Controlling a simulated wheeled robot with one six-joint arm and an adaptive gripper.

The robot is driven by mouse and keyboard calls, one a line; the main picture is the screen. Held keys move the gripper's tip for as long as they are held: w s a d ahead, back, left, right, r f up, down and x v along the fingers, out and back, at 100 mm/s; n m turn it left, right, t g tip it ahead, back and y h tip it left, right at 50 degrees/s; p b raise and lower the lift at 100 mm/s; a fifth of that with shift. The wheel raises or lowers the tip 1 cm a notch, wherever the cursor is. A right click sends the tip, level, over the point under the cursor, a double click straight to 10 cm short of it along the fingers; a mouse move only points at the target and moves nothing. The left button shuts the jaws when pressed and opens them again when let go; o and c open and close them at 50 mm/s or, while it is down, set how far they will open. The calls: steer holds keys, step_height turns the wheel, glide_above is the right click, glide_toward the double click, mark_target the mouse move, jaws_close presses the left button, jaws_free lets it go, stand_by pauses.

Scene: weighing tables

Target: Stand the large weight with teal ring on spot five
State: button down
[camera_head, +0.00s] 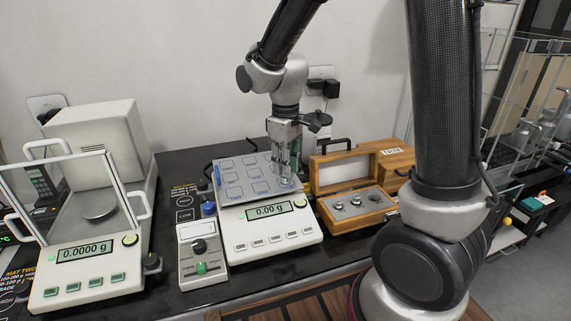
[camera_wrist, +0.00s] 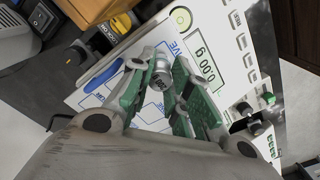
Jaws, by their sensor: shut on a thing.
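My gripper (camera_head: 289,172) points down over the right front part of the balance pan (camera_head: 232,194). Its green-padded fingers (camera_wrist: 163,85) are shut on a silver weight (camera_wrist: 160,75), the large weight, held between the fingertips. In the head view the weight (camera_head: 285,182) shows just below the fingers; I cannot make out a teal ring on it. The pan carries blue-outlined spots with lettering. Blue letters ending in "VE" (camera_wrist: 175,46) lie beside the weight in the wrist view. Whether the weight touches the pan is unclear; the display (camera_head: 267,211) reads 0.00 g.
An open wooden case (camera_head: 327,214) with small silver weights (camera_head: 356,201) stands right of the balance. A glass-fronted balance (camera_head: 86,267) stands at the left. A grey control box (camera_head: 201,257) and a blue-topped object (camera_head: 208,209) sit close to the pan's left side.

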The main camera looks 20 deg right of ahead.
steer(key=c, duration=1.3)
jaws_free()
steer(key=shift+f, duration=0.1)
steer(key=shift+c, duration=0.2)
step_height(320, 180, up, 12)
steer(key=s+d+r+m+t, duration=0.3)
steer(key=s+d+m, duration=0.4)
steer(key=s+d, duration=0.8)
steer(key=s+t, duration=0.1)
steer(key=s, duration=0.3)
steer(key=shift+r+m, duration=0.2)
steer(key=shift+m, duration=0.2)
